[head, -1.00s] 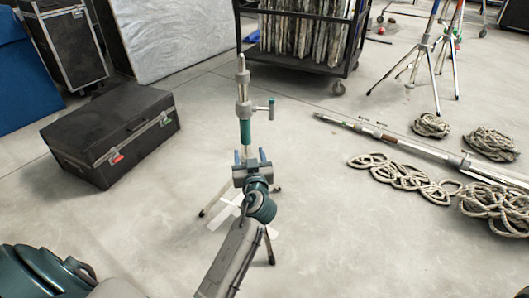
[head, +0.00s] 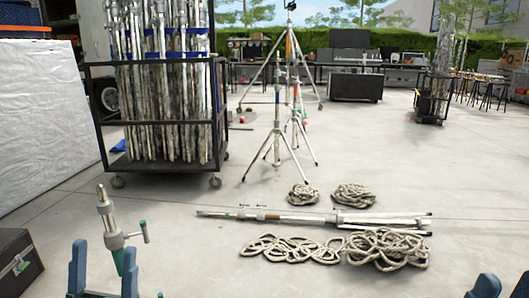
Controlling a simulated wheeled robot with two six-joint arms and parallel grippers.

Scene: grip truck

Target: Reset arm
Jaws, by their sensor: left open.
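My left gripper (head: 104,266) shows at the bottom left of the head view, its two blue fingers upright and apart. A short metal stand post (head: 108,225) with a side handle and a green sleeve rises there, leaning slightly. It overlaps the gripper in the picture, and I see no grip on it. The stand's legs are out of frame. Blue tips of my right gripper (head: 505,287) show at the bottom right corner, mostly cut off.
A black wheeled cart (head: 156,120) of poles stands back left. Tripod stands (head: 278,125) stand at the back middle. Coiled ropes (head: 386,250) and long poles (head: 300,218) lie on the floor. A black case (head: 18,265) is at the left edge. Floor (head: 450,185) at right is clear.

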